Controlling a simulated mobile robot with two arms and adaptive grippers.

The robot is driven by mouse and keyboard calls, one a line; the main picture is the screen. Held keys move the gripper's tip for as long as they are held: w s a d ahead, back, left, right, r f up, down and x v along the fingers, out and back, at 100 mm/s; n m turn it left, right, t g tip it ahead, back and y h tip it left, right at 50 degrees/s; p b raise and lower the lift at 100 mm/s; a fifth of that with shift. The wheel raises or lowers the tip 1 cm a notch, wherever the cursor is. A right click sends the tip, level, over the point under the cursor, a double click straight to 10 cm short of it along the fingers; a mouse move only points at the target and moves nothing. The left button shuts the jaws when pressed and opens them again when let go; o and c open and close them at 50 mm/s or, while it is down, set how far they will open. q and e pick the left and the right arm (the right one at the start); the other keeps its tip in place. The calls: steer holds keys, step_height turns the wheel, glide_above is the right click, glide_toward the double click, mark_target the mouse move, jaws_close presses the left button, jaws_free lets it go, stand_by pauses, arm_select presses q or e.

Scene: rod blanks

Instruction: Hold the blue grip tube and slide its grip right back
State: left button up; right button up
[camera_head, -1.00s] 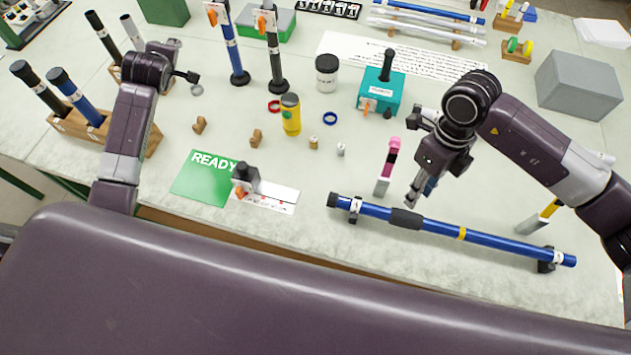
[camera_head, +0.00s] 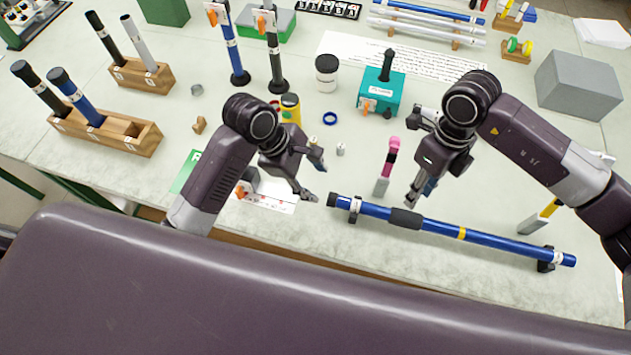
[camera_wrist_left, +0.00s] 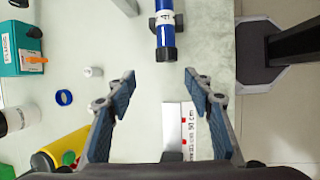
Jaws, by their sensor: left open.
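The blue grip tube (camera_head: 488,240) lies across two black supports at the right front of the table. It has a black grip (camera_head: 406,218), a yellow ring (camera_head: 462,233) and a black cap (camera_head: 333,199) at its left end. My left gripper (camera_head: 313,174) is open and empty, just left of that capped end. In the left wrist view the tube's end (camera_wrist_left: 165,30) lies ahead, between and beyond the open fingertips (camera_wrist_left: 160,82). My right gripper (camera_head: 420,190) hangs above and behind the tube near the black grip, apart from it. Its finger opening is unclear.
A pink-topped stand (camera_head: 389,165) and a yellow-topped stand (camera_head: 540,215) are behind the tube. A teal box (camera_head: 382,92), a blue ring (camera_head: 330,118) and a yellow canister (camera_head: 290,106) are further back. A white card (camera_head: 275,203) lies below my left gripper.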

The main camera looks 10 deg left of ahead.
arm_select(q)
steer(key=x, duration=0.5)
steer(key=s+x, duration=0.1)
steer(key=x, duration=0.1)
steer(key=shift+d+f, duration=0.3)
steer(key=shift+d, duration=0.15)
